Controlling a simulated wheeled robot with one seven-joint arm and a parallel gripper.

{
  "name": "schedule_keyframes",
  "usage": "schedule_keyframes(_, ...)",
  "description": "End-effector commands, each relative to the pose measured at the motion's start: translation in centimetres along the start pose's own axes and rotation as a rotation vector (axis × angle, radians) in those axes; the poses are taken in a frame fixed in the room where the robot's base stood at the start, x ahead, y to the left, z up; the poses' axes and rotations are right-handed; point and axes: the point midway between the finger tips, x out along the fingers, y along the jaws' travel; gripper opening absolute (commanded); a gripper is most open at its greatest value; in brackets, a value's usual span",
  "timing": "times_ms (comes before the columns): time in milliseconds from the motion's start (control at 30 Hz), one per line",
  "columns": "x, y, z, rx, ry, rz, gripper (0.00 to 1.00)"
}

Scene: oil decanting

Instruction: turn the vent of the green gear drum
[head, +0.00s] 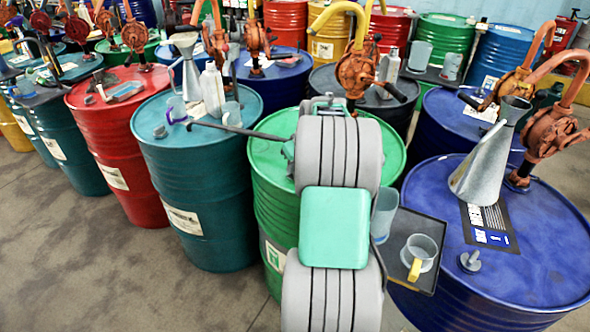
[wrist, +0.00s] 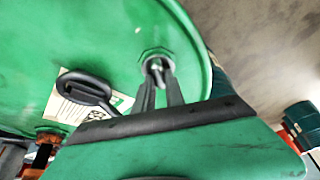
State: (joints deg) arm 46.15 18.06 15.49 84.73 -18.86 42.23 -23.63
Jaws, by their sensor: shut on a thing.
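The green gear drum (head: 268,165) stands in the middle of the head view, partly covered by my arm. Its green lid (wrist: 85,35) fills the upper left of the wrist view. A green hexagonal fitting with the small vent (wrist: 156,66) sits near the lid's rim. My gripper (wrist: 158,72) reaches down to the fitting in the wrist view, with its two dark fingers on either side of the vent, shut on it. The fingers hide part of the vent. In the head view my arm hides the gripper's tips and the vent.
A rusty pump (head: 357,72) stands behind my arm. A teal drum (head: 195,185) with a funnel, bottle and cups is at left. A blue drum (head: 545,270) with a metal funnel (head: 482,165) is at right. A dark tray (head: 428,278) with a mug (head: 421,250) sits between.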

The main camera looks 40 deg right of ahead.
Motion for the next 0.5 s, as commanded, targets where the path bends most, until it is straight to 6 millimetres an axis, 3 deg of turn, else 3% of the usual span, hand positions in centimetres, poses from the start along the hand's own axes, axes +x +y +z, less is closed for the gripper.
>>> schedule_keyframes(500, 0.08, -0.25, -0.17, 0.449, 0.004, 0.187, 0.0)
